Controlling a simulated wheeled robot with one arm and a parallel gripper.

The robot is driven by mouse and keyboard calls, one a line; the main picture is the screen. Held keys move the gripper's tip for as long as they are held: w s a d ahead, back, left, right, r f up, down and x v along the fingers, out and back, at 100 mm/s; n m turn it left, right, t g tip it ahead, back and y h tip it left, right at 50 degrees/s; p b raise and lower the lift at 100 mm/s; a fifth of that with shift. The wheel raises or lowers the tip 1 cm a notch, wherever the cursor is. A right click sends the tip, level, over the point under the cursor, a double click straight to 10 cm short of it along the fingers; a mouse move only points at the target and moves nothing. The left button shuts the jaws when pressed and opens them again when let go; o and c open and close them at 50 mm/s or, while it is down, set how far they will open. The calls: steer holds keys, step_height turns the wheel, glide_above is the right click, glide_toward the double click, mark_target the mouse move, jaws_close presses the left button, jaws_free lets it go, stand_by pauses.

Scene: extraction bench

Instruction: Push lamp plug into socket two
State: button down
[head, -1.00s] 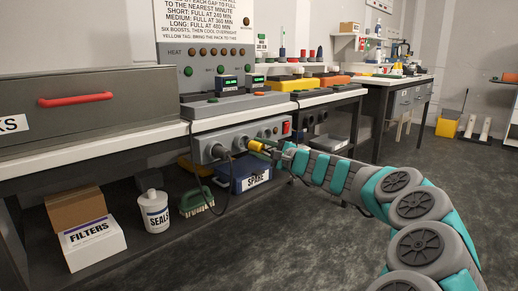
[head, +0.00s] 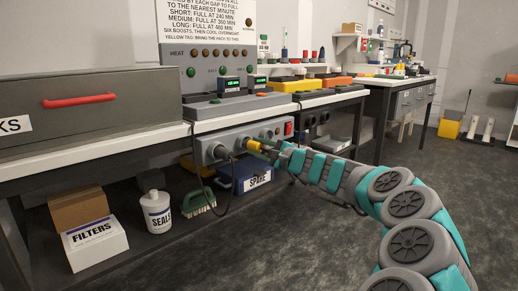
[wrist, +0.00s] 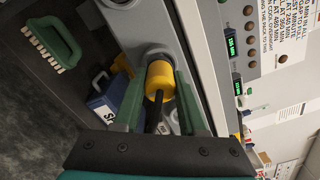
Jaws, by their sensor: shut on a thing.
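The lamp plug, yellow with a black cord, is held in my gripper (head: 268,149) in front of the grey socket strip (head: 205,139) under the bench edge. In the wrist view the yellow plug (wrist: 160,77) lies between the two green fingers of my gripper (wrist: 160,98), with its front end against or very near a round grey socket (wrist: 154,52). The plug hides the socket's opening, so I cannot tell how deep it sits. A grey plug with a dark cord (head: 219,151) is in the strip's leftmost socket. More sockets and a red switch (head: 288,129) are to the right.
Below the strip are a blue SPARE case (head: 228,184), a green brush (head: 198,203), a white SEALS tub (head: 157,213) and a FILTERS box (head: 95,243). A heating panel (head: 215,50) stands on the bench above.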

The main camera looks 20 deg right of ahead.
mark_target(260, 149)
steer(key=shift+w+a, duration=0.2)
steer(key=shift+w, duration=0.3)
steer(key=shift+c, duration=1.9)
jaws_free()
steer(key=shift+v, duration=3.85)
